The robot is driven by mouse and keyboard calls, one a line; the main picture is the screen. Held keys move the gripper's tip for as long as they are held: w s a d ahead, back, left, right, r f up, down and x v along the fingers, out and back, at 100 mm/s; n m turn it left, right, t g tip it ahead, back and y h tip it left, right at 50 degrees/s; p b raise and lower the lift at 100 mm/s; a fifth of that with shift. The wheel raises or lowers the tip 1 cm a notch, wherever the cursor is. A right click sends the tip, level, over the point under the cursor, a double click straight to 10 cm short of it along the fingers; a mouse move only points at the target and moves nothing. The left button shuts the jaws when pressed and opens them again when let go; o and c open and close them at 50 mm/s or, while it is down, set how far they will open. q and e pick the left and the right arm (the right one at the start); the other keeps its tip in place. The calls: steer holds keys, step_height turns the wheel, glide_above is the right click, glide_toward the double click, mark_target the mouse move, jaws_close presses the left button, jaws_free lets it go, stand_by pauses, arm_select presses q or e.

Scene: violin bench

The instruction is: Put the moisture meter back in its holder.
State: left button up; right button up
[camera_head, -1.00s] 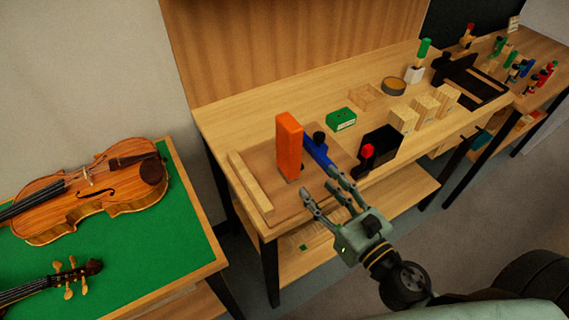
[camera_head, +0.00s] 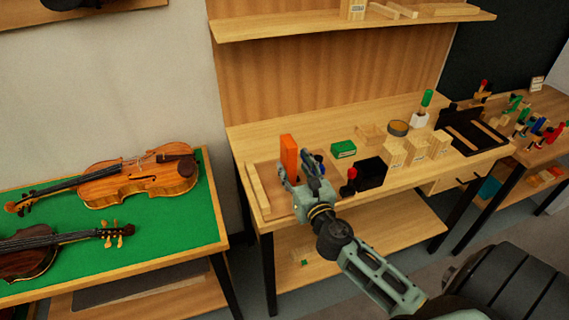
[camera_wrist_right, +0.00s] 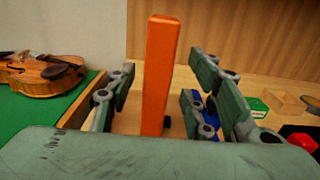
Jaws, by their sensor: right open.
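A tall orange block, which I take to be the moisture meter (camera_head: 289,152), stands upright on a brown board at the left end of the bench. My right gripper (camera_head: 297,172) is open in front of it. In the right wrist view the orange meter (camera_wrist_right: 160,75) shows between the spread fingers of the gripper (camera_wrist_right: 171,85), with gaps on both sides. A black open-looking box (camera_head: 371,173), possibly the holder, stands to the right on the bench; I cannot tell for sure. My left gripper does not show.
A blue tool (camera_wrist_right: 205,128) lies close to the right finger. A red-topped tool (camera_head: 350,180) stands by the black box. A green box (camera_head: 343,149) and wooden blocks (camera_head: 416,149) lie farther right. Violins (camera_head: 138,180) lie on the green table at left.

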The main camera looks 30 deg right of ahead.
steer(key=shift+w+d+r+p, duration=0.1)
steer(key=shift+w+r+p, duration=0.15)
steer(key=shift+w, duration=0.4)
steer(key=shift+w+d+r+p, duration=0.1)
steer(key=shift+w+r+p, duration=0.15)
steer(key=shift+w, duration=0.35)
steer(key=shift+w+d+f, duration=0.1)
steer(key=shift+w+f, duration=0.05)
steer(key=shift+w, duration=0.3)
steer(key=shift+w+d+f, duration=0.1)
steer(key=shift+w+f, duration=0.05)
steer(key=shift+w, duration=0.3)
steer(key=c, duration=0.9)
jaws_close()
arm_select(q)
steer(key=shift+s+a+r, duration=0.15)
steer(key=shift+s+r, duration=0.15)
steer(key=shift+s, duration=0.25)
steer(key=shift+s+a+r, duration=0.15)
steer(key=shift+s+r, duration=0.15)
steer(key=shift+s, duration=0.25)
arm_select(e)
steer(key=shift+r, duration=0.15)
